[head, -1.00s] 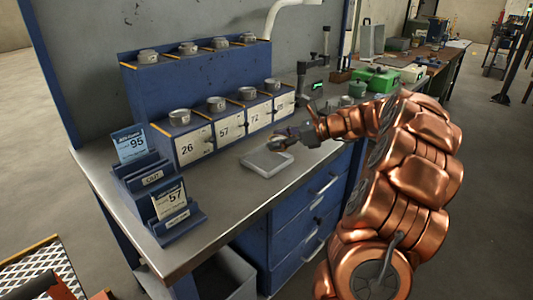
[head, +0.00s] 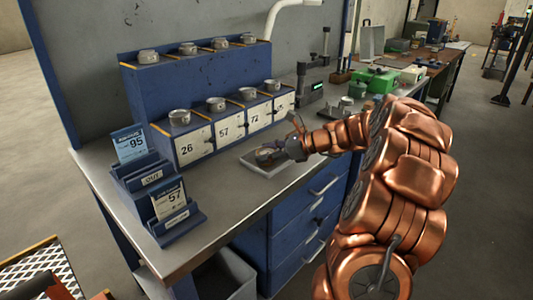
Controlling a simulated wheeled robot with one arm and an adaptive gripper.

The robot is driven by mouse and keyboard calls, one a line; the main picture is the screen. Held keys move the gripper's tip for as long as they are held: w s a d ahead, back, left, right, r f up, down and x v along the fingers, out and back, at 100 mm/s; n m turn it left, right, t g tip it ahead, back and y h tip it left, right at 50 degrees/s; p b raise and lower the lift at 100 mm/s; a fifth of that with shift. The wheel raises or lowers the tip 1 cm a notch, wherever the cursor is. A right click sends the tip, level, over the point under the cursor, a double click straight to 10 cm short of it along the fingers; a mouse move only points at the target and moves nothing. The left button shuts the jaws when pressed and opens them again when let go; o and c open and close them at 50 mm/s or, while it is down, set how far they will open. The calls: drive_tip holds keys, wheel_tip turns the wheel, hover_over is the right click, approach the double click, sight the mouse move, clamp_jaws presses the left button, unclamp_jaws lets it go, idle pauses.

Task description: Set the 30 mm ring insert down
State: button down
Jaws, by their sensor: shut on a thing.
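My gripper (head: 275,153) is at the end of my copper arm, low over the light grey square tray (head: 281,169) on the metal bench. It is shut on a small round grey ring insert (head: 264,155), which is at or just above the tray; I cannot tell whether it touches. The fingers partly hide the ring and cover part of the tray. Any size mark on the ring is too small to read.
A blue two-tier rack (head: 195,95) behind carries several other rings and numbered cards. A blue card holder (head: 160,195) stands at the left. A measuring stand (head: 318,80) and green case (head: 375,80) are farther back. The bench front is clear.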

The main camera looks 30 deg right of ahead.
drive_tip(key=shift+c, duration=1.2)
unclamp_jaws()
drive_tip(key=shift+f, duration=0.1)
drive_tip(key=shift+s+d+r, duration=0.1)
drive_tip(key=shift+r, duration=0.1)
drive_tip(key=v, duration=1.1)
drive_tip(key=shift+s+d+r, duration=0.2)
drive_tip(key=shift+s, duration=0.05)
